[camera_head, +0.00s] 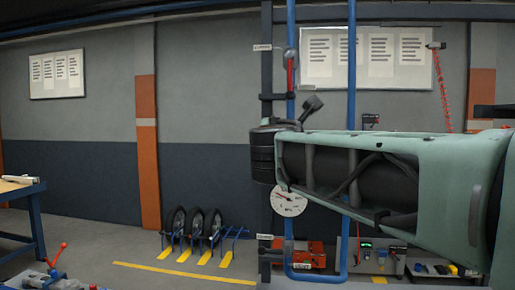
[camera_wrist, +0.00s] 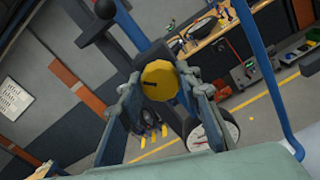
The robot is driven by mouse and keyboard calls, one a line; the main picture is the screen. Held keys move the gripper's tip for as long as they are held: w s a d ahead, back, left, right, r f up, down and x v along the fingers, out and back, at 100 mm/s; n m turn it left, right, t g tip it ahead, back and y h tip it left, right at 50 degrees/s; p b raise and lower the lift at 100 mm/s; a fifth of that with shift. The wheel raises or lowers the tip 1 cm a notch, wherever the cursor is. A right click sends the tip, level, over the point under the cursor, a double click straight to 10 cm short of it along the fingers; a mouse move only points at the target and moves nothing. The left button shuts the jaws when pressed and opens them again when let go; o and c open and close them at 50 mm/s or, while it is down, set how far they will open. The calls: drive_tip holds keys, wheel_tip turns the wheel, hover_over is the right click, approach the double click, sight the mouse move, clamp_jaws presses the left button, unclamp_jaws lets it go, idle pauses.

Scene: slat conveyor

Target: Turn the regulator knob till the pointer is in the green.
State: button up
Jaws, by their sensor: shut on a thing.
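The regulator knob (camera_wrist: 158,76) is yellow with a dark mark on its face and sits between my fingers in the wrist view. My gripper (camera_wrist: 160,92) is shut on it, one finger on each side. The round white pressure gauge (camera_wrist: 222,128) is right of and below the knob, partly covered by my right finger. The gauge also shows in the head view (camera_head: 289,201), below my arm, with a dark reddish pointer toward its upper left. I cannot make out a green zone. In the head view my arm hides the knob.
Blue vertical pipes (camera_head: 352,75) and a dark post (camera_head: 267,70) stand by the gauge. A black-ended lever (camera_head: 312,105) sticks up above my arm. A red box (camera_head: 313,252) is low behind the pipes. A rack of wheels (camera_head: 195,225) stands left, with open floor around it.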

drive_tip(key=shift+f+m+b, duration=0.1)
drive_tip(key=shift+m+b, duration=0.7)
drive_tip(key=shift+m, duration=0.3)
drive_tip(key=o, duration=1.2)
drive_tip(key=v, duration=0.7)
drive_tip(key=shift+s+a, duration=0.1)
drive_tip(key=shift+s, duration=0.15)
